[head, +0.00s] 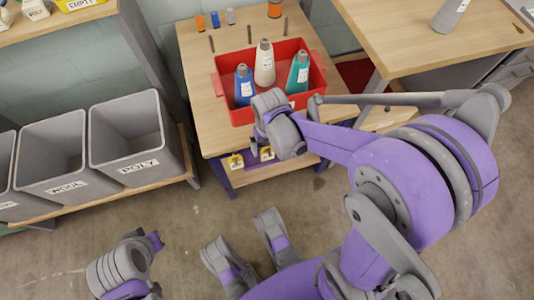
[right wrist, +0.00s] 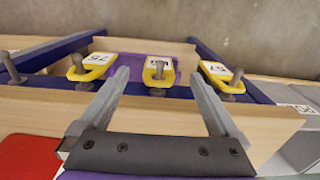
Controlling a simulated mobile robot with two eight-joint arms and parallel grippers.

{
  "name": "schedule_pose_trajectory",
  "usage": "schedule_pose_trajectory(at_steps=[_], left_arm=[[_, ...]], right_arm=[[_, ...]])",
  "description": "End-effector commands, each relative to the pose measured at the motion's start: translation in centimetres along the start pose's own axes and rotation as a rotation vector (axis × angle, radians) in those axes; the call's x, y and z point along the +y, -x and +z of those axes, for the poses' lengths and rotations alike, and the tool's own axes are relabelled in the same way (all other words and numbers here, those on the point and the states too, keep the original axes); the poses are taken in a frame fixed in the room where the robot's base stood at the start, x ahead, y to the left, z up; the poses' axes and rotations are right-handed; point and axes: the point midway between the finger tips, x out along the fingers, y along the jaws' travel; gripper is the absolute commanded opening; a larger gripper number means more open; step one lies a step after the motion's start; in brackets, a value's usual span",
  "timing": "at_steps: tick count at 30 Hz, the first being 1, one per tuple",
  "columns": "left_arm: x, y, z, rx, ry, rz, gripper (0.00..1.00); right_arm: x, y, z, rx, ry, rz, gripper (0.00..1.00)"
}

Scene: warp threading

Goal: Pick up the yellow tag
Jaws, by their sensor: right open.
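Several yellow tags hang along the front of the wooden table. The right wrist view shows three: a left one (right wrist: 92,66) reading 75, a middle one (right wrist: 158,72) and a right one (right wrist: 218,70) reading 57. Each is on a grey peg. Two yellow tags (head: 236,161) also show in the head view. My right gripper (right wrist: 158,74) is open, its fingers apart on either side of the middle tag, with nothing held. In the head view it (head: 260,140) is partly hidden by my wrist. My left gripper (head: 154,240) shows only in part at lower left.
Grey bins (head: 137,170) line a shelf at left. Another table (head: 400,40) is at right. The floor in front is clear.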

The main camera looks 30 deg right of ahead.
Motion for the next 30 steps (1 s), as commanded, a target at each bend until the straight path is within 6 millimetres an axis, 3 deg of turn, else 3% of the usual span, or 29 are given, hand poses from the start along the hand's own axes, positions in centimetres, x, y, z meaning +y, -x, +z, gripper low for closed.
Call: schedule_pose_trajectory(at_steps=[12,20,30], left_arm=[[0.0,-2.5,0.6,-0.006,0.0,0.0,0.0],[0.0,-2.5,0.6,-0.006,0.0,0.0,0.0],[0.0,-2.5,0.6,-0.006,0.0,0.0,0.0]], right_arm=[[0.1,-4.9,-1.3,0.0,0.001,0.0,0.97],[0.1,-5.1,-1.2,0.001,0.001,0.0,0.97],[0.1,-5.1,-1.2,0.001,0.001,0.0,0.36]])
